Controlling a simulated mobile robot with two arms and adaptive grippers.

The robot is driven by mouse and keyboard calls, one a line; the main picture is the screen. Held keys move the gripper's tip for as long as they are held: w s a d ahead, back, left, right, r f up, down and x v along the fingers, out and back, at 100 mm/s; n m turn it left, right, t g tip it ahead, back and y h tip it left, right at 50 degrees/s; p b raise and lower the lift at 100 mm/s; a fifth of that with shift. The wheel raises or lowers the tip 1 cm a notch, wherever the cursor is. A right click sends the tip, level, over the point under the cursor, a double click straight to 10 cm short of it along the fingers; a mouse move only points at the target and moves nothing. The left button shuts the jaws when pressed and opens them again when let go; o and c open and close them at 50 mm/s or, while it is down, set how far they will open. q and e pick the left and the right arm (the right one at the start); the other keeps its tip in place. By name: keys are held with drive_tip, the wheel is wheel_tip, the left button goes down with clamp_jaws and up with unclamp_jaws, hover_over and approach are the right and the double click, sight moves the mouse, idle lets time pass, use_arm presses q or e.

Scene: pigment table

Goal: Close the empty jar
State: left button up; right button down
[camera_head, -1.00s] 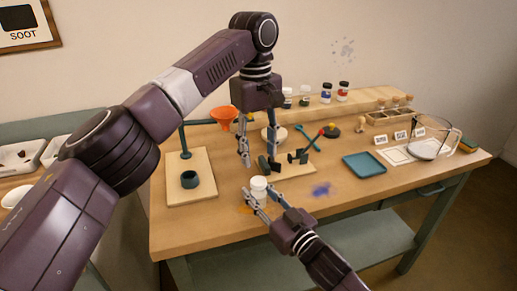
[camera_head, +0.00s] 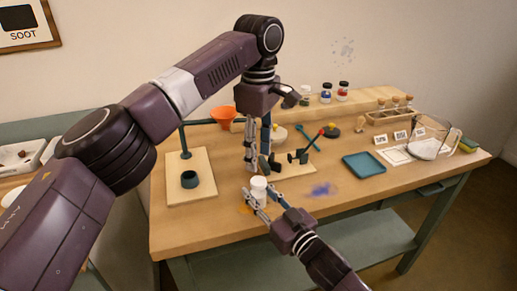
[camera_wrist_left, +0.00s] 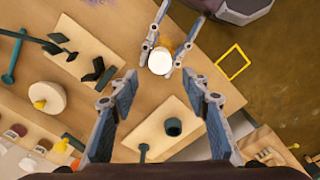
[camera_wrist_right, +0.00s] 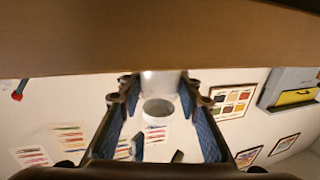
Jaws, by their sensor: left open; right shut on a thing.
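A small white jar (camera_head: 258,189) stands upright near the front of the wooden table. My right gripper (camera_head: 263,198) is shut on it, with one finger at each side. In the left wrist view the jar shows from above as a white round top (camera_wrist_left: 160,62); I cannot tell whether a lid is on it. In the right wrist view the white jar (camera_wrist_right: 160,84) is between the fingers, with a paler ring at its end. My left gripper (camera_head: 258,168) is open and empty, above and behind the jar. I cannot pick out a separate lid.
A board with a dark cup (camera_head: 190,180) stands left of the jar, an orange funnel (camera_head: 222,114) behind it. A blue tray (camera_head: 363,165) and glass beaker (camera_head: 428,140) are right. Blue powder (camera_head: 321,189) lies beside the jar.

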sight(258, 180)
use_arm(q)
wheel_tip(258, 180, down, 7)
drive_tip(key=shift+f, duration=0.15)
idle(0.4)
